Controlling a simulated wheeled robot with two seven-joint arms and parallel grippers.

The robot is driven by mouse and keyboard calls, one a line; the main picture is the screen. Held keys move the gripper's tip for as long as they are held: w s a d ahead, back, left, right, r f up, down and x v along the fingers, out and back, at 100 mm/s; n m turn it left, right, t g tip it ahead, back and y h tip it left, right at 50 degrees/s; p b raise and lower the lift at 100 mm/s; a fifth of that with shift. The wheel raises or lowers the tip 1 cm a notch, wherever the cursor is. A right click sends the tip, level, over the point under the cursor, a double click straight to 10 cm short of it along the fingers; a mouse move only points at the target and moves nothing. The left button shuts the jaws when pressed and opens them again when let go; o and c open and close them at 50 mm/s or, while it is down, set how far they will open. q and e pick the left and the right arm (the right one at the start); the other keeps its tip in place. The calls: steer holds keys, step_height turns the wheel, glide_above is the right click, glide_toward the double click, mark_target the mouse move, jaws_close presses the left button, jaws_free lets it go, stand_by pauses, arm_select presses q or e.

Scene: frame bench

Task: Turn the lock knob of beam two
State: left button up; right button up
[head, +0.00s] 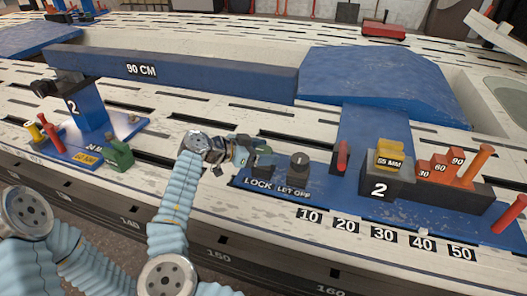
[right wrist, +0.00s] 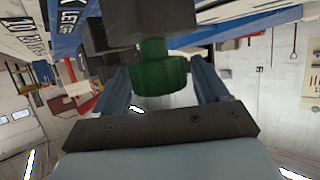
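The lock knob (right wrist: 159,78) is a green knob on the side of a dark block (head: 264,158) above the LOCK label (head: 257,184), on the blue base of station 2. In the head view my right gripper (head: 240,153) is at this knob and covers much of it. The knob is still joined to the block. Beam two (head: 200,72) is a long blue bar marked 90 CM. My left gripper is not in view.
A dark LET OFF knob (head: 299,165) stands just right of the lock block. Further right are a red lever (head: 342,157), a yellow 55 MM block (head: 390,154) and orange pegs (head: 480,160).

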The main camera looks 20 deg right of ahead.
steer(key=c, duration=0.8)
steer(key=shift+o, duration=0.2)
steer(key=shift+f+n+t+b, duration=0.15)
steer(key=shift+n+t+b, duration=0.3)
steer(key=shift+b, duration=0.25)
steer(key=n+t+y+b, duration=0.1)
steer(key=n+t+b, duration=0.2)
steer(key=shift+s+f+t+y, duration=0.1)
steer(key=shift+t+y, duration=0.15)
steer(key=shift+y, duration=0.15)
steer(key=shift+n+t+y+b, duration=0.6)
steer(key=shift+n+t+b, duration=0.15)
steer(key=shift+n+t, duration=0.1)
steer(key=shift+n+t+y+b, duration=0.3)
steer(key=shift+n+t+y, duration=0.45)
steer(key=shift+n, duration=0.15)
steer(key=shift+r+n+t+y, duration=0.2)
steer(key=shift+n+t+y, duration=0.5)
steer(key=shift+n, duration=0.3)
steer(key=n+y, duration=0.2)
steer(key=n+t+y, duration=0.1)
steer(key=n+y, duration=0.1)
steer(key=shift+r+t+y, duration=0.1)
steer(key=shift+t+y, duration=0.2)
steer(key=shift+y, duration=0.05)
steer(key=shift+n+y, duration=1.5)
steer(key=shift+y, duration=0.2)
